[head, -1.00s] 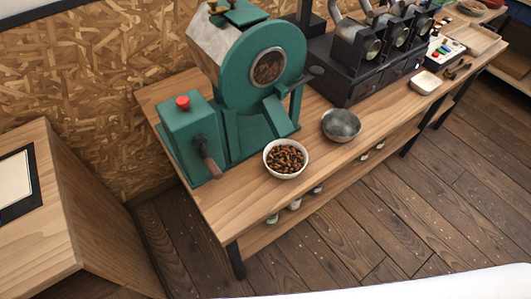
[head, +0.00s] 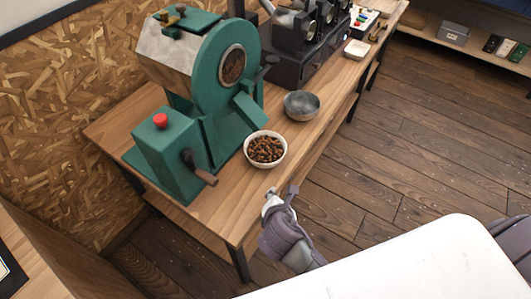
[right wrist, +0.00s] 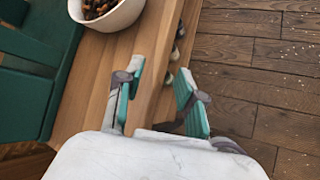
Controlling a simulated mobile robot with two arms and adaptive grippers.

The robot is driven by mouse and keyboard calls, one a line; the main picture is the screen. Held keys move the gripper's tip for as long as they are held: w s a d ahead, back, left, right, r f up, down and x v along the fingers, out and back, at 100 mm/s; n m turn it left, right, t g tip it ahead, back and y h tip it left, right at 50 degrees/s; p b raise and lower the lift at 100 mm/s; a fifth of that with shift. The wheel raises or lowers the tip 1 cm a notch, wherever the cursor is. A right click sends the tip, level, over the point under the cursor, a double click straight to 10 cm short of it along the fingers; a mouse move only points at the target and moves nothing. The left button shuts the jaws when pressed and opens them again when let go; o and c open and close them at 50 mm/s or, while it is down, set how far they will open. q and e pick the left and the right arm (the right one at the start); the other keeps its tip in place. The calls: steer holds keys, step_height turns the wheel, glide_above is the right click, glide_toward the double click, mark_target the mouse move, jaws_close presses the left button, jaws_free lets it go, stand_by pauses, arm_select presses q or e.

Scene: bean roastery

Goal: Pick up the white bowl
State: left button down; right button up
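The white bowl (head: 266,165) is full of brown beans and stands upright near the front edge of the wooden table, in front of the green roaster. In the right wrist view the bowl's white wall (right wrist: 120,20) shows at the top left, cut off by the frame. My right gripper (head: 270,197) is at the table's front edge, nearer to me than the bowl and apart from it. In the right wrist view its two teal-padded fingers (right wrist: 158,75) are spread, with nothing between them. My left gripper is not in view.
A grey metal bowl (head: 301,104) stands behind and right of the white bowl. The green roaster (head: 190,115) with its crank handle is close on the left. A dark machine (head: 300,55) and a small white dish (head: 357,49) are farther back. Table front left is clear.

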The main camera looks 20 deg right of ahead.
steer(key=w+a+r+n+t, duration=0.4)
steer(key=w+a+n, duration=0.2)
steer(key=n, duration=0.6)
glide_toward(246, 147)
steer(key=shift+w+d+f+n, duration=0.2)
steer(key=shift+w+d+f, duration=0.05)
steer(key=shift+w+f, duration=0.25)
steer(key=shift+w+d+f+n, duration=0.2)
steer(key=shift+w+d+f, duration=0.15)
steer(key=shift+w, duration=0.7)
steer(key=x, duration=0.4)
steer(key=shift+w+a, duration=0.2)
steer(key=shift+w, duration=0.1)
steer(key=shift+s, duration=0.1)
steer(key=shift+c, duration=0.2)
jaws_close()
steer(key=shift+r, duration=0.1)
